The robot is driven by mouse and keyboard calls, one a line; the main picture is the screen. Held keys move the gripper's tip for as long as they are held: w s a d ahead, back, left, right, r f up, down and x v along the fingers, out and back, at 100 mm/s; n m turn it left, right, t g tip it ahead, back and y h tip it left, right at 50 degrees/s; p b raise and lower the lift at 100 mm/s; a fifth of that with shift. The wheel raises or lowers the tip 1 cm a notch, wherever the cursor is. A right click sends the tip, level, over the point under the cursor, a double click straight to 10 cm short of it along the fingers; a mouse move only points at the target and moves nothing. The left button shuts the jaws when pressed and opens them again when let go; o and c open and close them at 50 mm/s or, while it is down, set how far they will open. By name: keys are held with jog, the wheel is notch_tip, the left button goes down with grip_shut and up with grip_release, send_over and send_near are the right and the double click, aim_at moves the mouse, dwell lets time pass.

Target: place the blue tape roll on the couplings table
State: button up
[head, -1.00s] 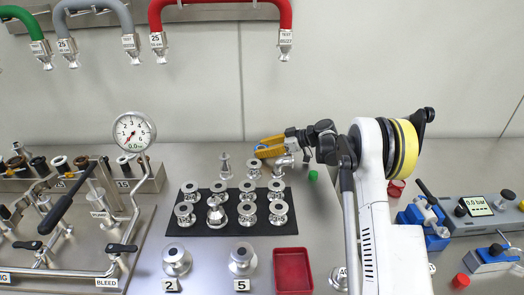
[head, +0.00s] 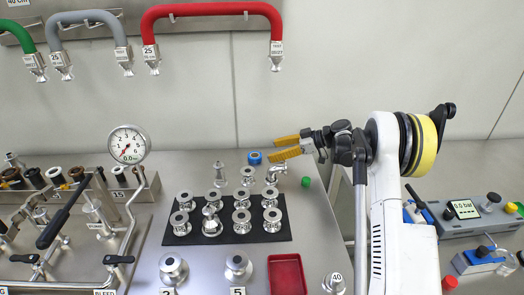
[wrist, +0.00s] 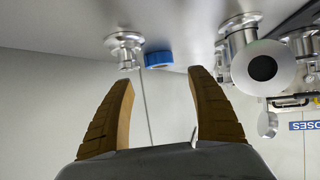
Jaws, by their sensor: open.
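The blue tape roll (head: 255,157) sits at the back of the steel couplings table (head: 318,228), close to the wall. My gripper (head: 273,150) is open, with its two orange fingers apart and their tips just right of the roll. In the wrist view, which shows the table upside down, the blue roll (wrist: 158,59) lies on the table beyond the gap between the open fingertips (wrist: 160,78). Nothing is between the fingers, and a gap shows between them and the roll.
Metal fittings (head: 247,177) stand close to the roll. A black mat (head: 227,237) with several couplings lies in front. A green cap (head: 306,182) and a red tray (head: 287,275) are to the right. A pressure gauge (head: 126,145) stands to the left.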

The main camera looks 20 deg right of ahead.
jog(key=v, duration=0.3)
jog(key=shift+r+p, duration=0.15)
jog(key=shift+p, duration=0.15)
jog(key=s+a+r+m+h, duration=0.1)
jog(key=s+a+r, duration=0.1)
jog(key=r, duration=0.1)
jog(key=s+a+r+m+h, duration=0.1)
jog(key=s+a+r, duration=0.1)
jog(key=s+r, duration=0.1)
jog(key=s+a+r+m+h, duration=0.1)
jog(key=s+a+r+m, duration=0.1)
jog(key=s+r, duration=0.1)
jog(key=shift+a+g, duration=0.4)
jog(key=s+a+r+m+h, duration=0.2)
jog(key=s+m+h, duration=0.1)
jog(key=s, duration=0.8)
jog(key=s+a+r+m+h, duration=0.2)
jog(key=s+m, duration=0.1)
jog(key=s, duration=0.8)
jog(key=s+d+f+m+t+h, duration=0.1)
jog(key=s+f+m+h, duration=0.1)
jog(key=s, duration=0.8)
jog(key=shift+s+d+f+t+h, duration=0.25)
jog(key=shift+f+h, duration=0.25)
jog(key=shift+f, duration=0.4)
